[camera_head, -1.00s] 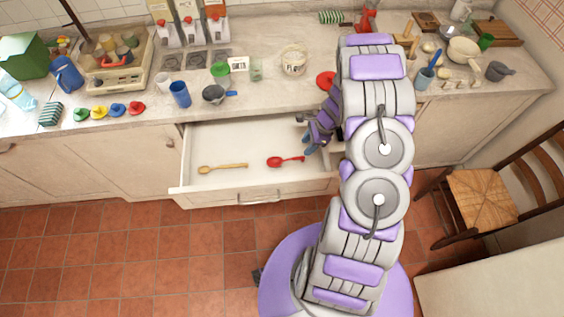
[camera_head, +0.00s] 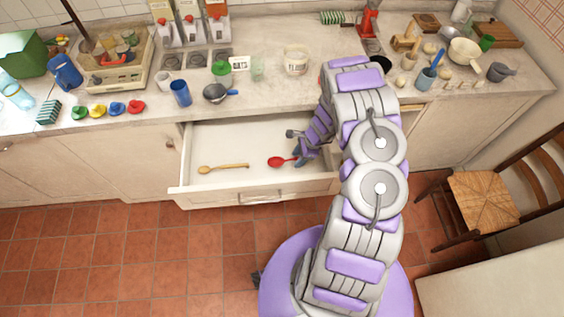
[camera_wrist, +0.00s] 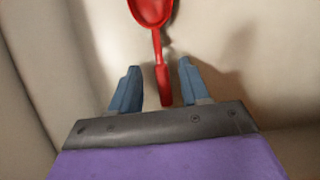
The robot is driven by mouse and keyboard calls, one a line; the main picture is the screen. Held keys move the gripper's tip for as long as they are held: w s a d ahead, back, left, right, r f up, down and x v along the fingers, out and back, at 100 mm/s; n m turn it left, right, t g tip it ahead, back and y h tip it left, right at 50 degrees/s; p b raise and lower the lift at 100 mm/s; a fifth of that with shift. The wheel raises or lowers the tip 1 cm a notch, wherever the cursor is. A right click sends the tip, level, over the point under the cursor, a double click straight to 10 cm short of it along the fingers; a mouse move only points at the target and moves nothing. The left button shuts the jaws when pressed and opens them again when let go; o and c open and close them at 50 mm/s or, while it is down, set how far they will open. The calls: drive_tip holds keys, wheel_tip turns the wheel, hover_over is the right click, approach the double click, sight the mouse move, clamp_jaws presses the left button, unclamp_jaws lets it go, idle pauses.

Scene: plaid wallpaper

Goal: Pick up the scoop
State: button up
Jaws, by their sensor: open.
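A red scoop (camera_head: 279,161) lies in the open drawer (camera_head: 236,133), toward its right side. In the wrist view the red scoop (camera_wrist: 154,12) has its bowl at the top edge, partly cut off, and its handle runs down between my fingertips. My gripper (camera_head: 299,155) is open at the handle end in the drawer; in the wrist view its two blue fingers (camera_wrist: 155,80) stand on either side of the handle, apart from it. My gripper hides part of the handle in the head view.
A wooden spoon (camera_head: 223,167) lies at the left in the drawer. The drawer's front wall (camera_head: 255,189) and the counter edge above bound the space. A blue cup (camera_head: 180,93) and a dark pan (camera_head: 216,92) stand on the counter.

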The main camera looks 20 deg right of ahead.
drive_tip(key=shift+d, duration=0.65)
drive_tip(key=shift+c, duration=0.6)
drive_tip(key=shift+d+f, duration=0.1)
drive_tip(key=shift+d, duration=0.2)
drive_tip(key=c, duration=0.3)
drive_tip(key=shift+a, duration=0.4)
drive_tip(key=c, duration=0.3)
drive_tip(key=shift+a, duration=0.4)
clamp_jaws()
drive_tip(key=shift+d, duration=0.65)
drive_tip(key=shift+a+r, duration=0.3)
drive_tip(key=shift+r, duration=0.1)
drive_tip(key=r, duration=0.4)
drive_tip(key=r+p, duration=0.1)
drive_tip(key=r, duration=0.3)
drive_tip(key=shift+d+r, duration=0.2)
drive_tip(key=shift+r, duration=0.05)
drive_tip(key=shift+a+r, duration=0.3)
drive_tip(key=shift+r, duration=0.15)
